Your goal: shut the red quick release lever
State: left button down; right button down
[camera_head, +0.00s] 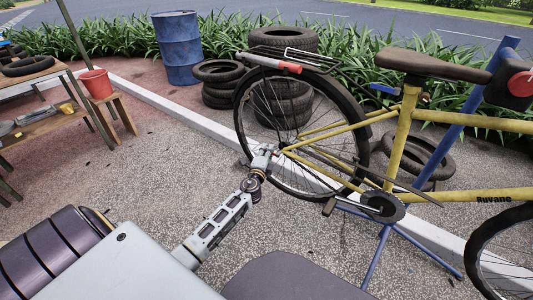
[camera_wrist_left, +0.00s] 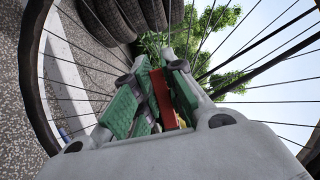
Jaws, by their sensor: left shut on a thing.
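The red quick release lever (camera_wrist_left: 164,98) shows in the left wrist view as a red bar between the green finger pads of my left gripper (camera_wrist_left: 155,95). The gripper is shut on it. In the head view, my left gripper (camera_head: 266,150) is at the hub of the yellow bicycle's rear wheel (camera_head: 355,130). The lever is mostly hidden there by the gripper, and I cannot tell its exact angle. The bicycle (camera_head: 402,130) is held up on a blue stand (camera_head: 380,250). My right gripper is not in view.
Stacked tyres (camera_head: 222,85) and a blue barrel (camera_head: 176,48) stand behind the wheel. A wooden bench (camera_head: 40,125) and a stool with a red bucket (camera_head: 97,83) are at the left. Wheel spokes surround the left gripper closely. Open pavement (camera_head: 150,170) lies left of the wheel.

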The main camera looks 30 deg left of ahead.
pick_arm(q)
jog(key=c, duration=1.5)
grip_release()
jog(key=shift+o, duration=0.2)
jog(key=shift+s, duration=0.15)
jog(key=v, duration=1.1)
jog(key=shift+s+d, duration=0.15)
jog(key=shift+s, duration=0.2)
